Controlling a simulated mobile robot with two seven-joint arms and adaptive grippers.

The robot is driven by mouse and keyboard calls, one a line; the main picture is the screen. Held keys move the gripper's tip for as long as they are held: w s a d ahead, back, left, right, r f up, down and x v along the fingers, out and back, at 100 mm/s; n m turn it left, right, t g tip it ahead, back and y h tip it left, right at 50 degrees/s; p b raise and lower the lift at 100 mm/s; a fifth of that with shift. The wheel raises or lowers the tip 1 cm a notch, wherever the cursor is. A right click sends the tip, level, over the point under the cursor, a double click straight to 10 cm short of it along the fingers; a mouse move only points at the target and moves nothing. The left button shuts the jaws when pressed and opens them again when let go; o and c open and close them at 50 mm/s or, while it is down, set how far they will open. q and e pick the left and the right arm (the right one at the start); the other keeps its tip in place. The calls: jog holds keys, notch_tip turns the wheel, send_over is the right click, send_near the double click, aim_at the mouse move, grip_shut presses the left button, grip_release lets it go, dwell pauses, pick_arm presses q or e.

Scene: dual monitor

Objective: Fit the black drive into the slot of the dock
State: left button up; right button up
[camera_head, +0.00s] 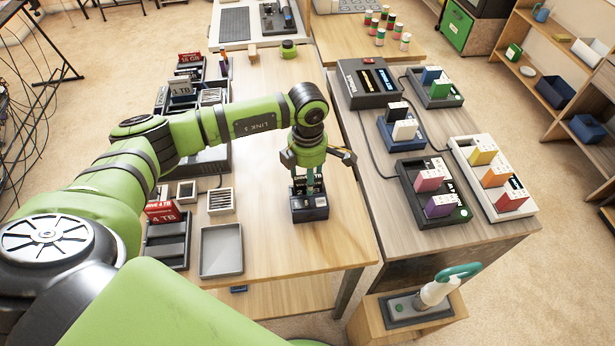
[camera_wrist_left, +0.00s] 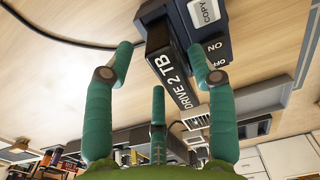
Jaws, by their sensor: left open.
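The black drive (camera_head: 309,184), lettered "DRIVE 2 TB", stands upright at the dark blue dock (camera_head: 310,208) on the wooden table. In the left wrist view the drive (camera_wrist_left: 171,72) reaches from the dock (camera_wrist_left: 212,38) towards my fingers, beside a COPY button and ON/OFF marks. It appears to be in the slot, but the slot's mouth is hidden and I cannot tell how deep it sits. My left gripper (camera_head: 310,172) is directly above the dock, pointing down. Its green fingers (camera_wrist_left: 163,62) are spread apart around the drive's upper end. My right gripper is not in view.
A grey tray (camera_head: 221,250) and a small vented box (camera_head: 221,201) lie left of the dock. Drive racks line the table's left edge. The side table (camera_head: 385,150) on the right holds docks with coloured drives. The tabletop behind the dock is clear.

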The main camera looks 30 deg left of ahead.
pick_arm(q)
notch_tip(320, 180, up, 10)
jog(key=shift+r, duration=0.25)
jog(key=shift+f, duration=0.1)
dwell(0.5)
